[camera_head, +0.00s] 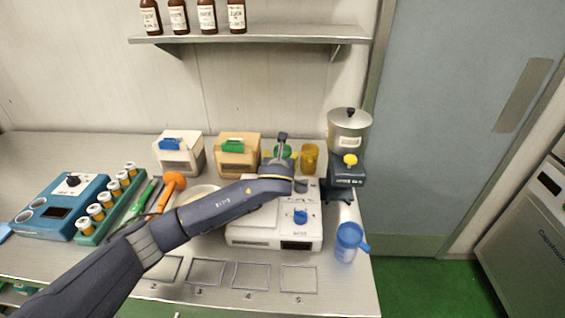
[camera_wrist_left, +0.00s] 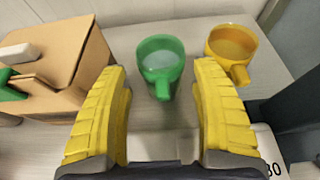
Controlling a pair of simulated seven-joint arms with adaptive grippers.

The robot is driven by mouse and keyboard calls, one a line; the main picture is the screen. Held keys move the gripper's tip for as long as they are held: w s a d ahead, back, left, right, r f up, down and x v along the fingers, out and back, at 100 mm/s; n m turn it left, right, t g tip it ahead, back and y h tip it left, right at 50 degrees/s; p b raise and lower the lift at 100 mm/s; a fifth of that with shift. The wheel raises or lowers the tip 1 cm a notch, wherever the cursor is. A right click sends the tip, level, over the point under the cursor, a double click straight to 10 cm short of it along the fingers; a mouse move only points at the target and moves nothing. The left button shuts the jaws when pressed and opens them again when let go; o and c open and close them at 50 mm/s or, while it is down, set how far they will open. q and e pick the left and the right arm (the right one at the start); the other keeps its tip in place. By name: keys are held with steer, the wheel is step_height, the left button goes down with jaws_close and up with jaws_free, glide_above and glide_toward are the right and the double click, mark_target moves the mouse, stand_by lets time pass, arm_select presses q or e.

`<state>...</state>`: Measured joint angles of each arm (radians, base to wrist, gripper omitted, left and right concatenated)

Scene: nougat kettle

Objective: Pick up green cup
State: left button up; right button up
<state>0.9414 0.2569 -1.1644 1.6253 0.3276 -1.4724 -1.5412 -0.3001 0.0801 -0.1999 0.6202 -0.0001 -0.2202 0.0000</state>
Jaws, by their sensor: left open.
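The green cup (camera_wrist_left: 160,58) stands upright on the table in the left wrist view, its handle pointing toward my gripper. In the head view the green cup (camera_head: 283,152) is partly hidden behind my left gripper (camera_head: 282,142). In the left wrist view my left gripper (camera_wrist_left: 160,105) is open, with its yellow fingers spread to either side of the cup's handle. The cup's body is just beyond the fingertips, and I see no contact. My right gripper is not in view.
A yellow cup (camera_wrist_left: 232,48) stands right of the green cup. A cardboard box (camera_head: 238,155) with a green handle is to the left. A white appliance (camera_head: 262,228) lies below my arm. A blue cup (camera_head: 348,240) stands near the right edge.

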arm_select(q)
steer(key=shift+x, duration=2.35)
steer(key=shift+f, duration=0.1)
steer(key=shift+c, duration=0.3)
steer(key=c, duration=1.1)
